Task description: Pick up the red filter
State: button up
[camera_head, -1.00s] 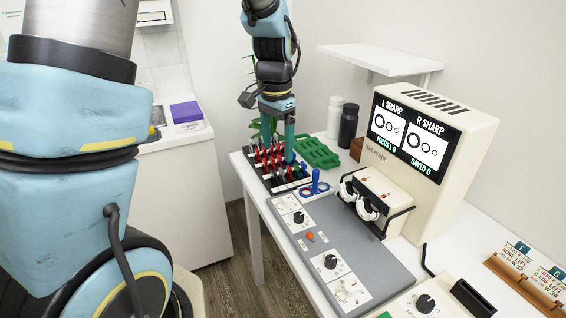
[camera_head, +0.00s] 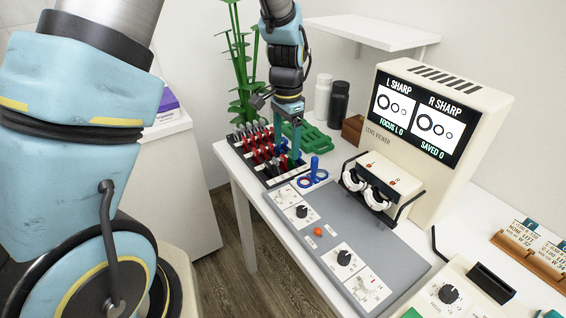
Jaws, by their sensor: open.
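A dark rack (camera_head: 272,182) at the far left end of the white table holds rows of small handled pieces, several of them red. Red filters (camera_head: 256,158) stand in its middle rows; I cannot tell which single one the task means. My gripper (camera_head: 291,152) points down over the right part of the rack, with its teal fingers open. The fingers hide some of the pieces behind them. I cannot tell whether the fingertips touch any piece.
A blue-handled ring tool (camera_head: 314,172) lies right of the rack. Green holders (camera_head: 318,140) lie behind it. A grey control panel (camera_head: 325,235), a cream lens viewer (camera_head: 445,135) and dark and white bottles (camera_head: 338,103) stand nearby. A tall plant (camera_head: 243,70) rises behind the rack.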

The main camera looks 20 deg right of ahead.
aim_at(283, 156)
jog(key=shift+w+a+f+p, duration=0.2)
jog(key=shift+f+p, duration=0.25)
jog(key=shift+f, duration=0.85)
jog(key=shift+w+a+f+p, duration=0.15)
jog(key=shift+f+p, duration=0.3)
jog(key=shift+f, duration=0.8)
jog(key=shift+s, duration=0.15)
grip_shut()
